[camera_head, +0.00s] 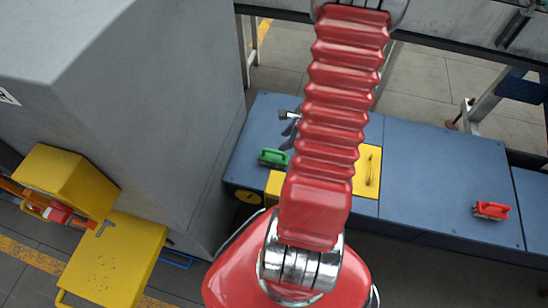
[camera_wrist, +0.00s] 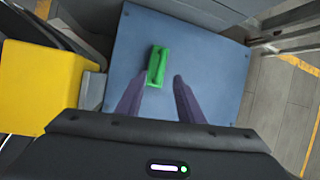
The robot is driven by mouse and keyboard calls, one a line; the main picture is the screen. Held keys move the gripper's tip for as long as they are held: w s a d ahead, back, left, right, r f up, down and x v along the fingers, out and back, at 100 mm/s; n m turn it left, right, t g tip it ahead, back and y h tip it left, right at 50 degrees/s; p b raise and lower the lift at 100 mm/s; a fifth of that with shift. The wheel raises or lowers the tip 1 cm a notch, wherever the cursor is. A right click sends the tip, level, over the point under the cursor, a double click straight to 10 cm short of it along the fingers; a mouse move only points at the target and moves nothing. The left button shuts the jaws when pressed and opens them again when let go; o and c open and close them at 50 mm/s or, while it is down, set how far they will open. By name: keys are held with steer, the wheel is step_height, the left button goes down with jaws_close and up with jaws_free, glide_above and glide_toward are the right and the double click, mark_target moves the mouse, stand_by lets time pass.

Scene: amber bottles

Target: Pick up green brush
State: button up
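The green brush (camera_head: 273,158) lies on the blue bench top (camera_head: 255,140), near its left end in the head view. In the wrist view the green brush (camera_wrist: 158,66) lies lengthwise, just beyond the fingertips and closer to the left one. My gripper (camera_wrist: 159,80) is open, with its two dark purple fingers apart and nothing between them. In the head view my red arm hides most of the gripper; a dark part shows just right of the brush. I cannot tell how high the fingers are above the bench.
A red brush (camera_head: 492,210) lies far right on the bench. A yellow panel with a handle (camera_head: 368,172) is beside my arm. A tall grey cabinet (camera_head: 160,110) stands left of the bench. Yellow boxes (camera_head: 115,262) are at lower left. Bench top around the green brush is clear.

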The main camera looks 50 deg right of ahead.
steer(key=shift+s+d+f+m, duration=0.1)
steer(key=shift+d+m, duration=0.3)
steer(key=shift+d, duration=0.05)
glide_above(274, 151)
steer(key=s, duration=0.2)
steer(key=shift+s+d+f, duration=0.1)
steer(key=shift+f, duration=1.85)
steer(key=shift+s+d+f, duration=0.1)
steer(key=shift+f, duration=1.85)
steer(key=shift+w+f, duration=0.1)
steer(key=shift+f, duration=0.05)
steer(key=x, duration=0.3)
steer(key=shift+a+f, duration=0.15)
steer(key=shift+a, duration=0.05)
steer(key=shift+x, duration=0.85)
steer(key=shift+c, duration=0.3)
